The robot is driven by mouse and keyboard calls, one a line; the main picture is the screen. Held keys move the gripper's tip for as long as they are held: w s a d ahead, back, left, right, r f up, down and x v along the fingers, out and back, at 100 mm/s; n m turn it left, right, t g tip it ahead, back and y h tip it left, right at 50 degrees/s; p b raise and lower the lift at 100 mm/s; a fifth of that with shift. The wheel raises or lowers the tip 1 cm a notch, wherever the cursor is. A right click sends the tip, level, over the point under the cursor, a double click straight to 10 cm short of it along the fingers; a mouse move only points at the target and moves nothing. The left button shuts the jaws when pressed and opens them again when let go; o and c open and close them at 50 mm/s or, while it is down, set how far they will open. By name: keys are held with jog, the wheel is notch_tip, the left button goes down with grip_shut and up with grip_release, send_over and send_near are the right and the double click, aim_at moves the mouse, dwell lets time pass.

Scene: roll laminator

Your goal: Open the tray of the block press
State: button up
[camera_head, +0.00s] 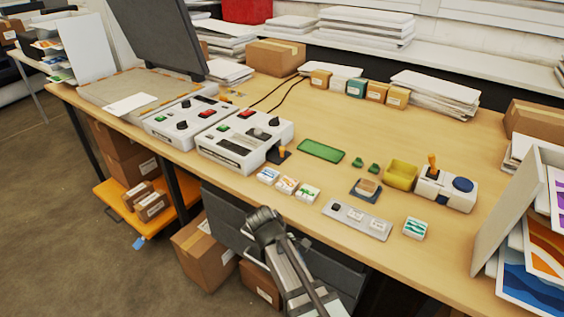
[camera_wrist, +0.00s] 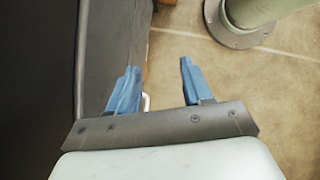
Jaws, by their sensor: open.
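The small white machine with a wooden-handled lever and a blue round knob (camera_head: 445,190) stands at the right of the table and looks like the block press. It has a dark blue part low on its front; I cannot tell whether that is its tray or whether a tray is open. My gripper (camera_wrist: 158,68) shows two blue fingers apart with nothing between them. In the head view my arm's end is low at the table's front edge, well left of the press, and the fingers cannot be made out there.
A yellow bin (camera_head: 400,174) stands beside the press. White laminator units (camera_head: 245,138) stand left. In the wrist view, a dark panel (camera_wrist: 45,70) is left of the fingers.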

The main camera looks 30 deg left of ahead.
jog(key=a+r+n+y, duration=0.25)
jog(key=a+r, duration=0.55)
jog(key=r, duration=0.5)
notch_tip(320, 180, up, 19)
jog(key=m+g+y, duration=0.2)
jog(key=m+y, duration=0.1)
jog(key=m, duration=0.9)
send_over(282, 148)
notch_tip(282, 148, down, 14)
jog(key=shift+r, duration=0.15)
jog(key=shift+c, duration=0.2)
grip_shut()
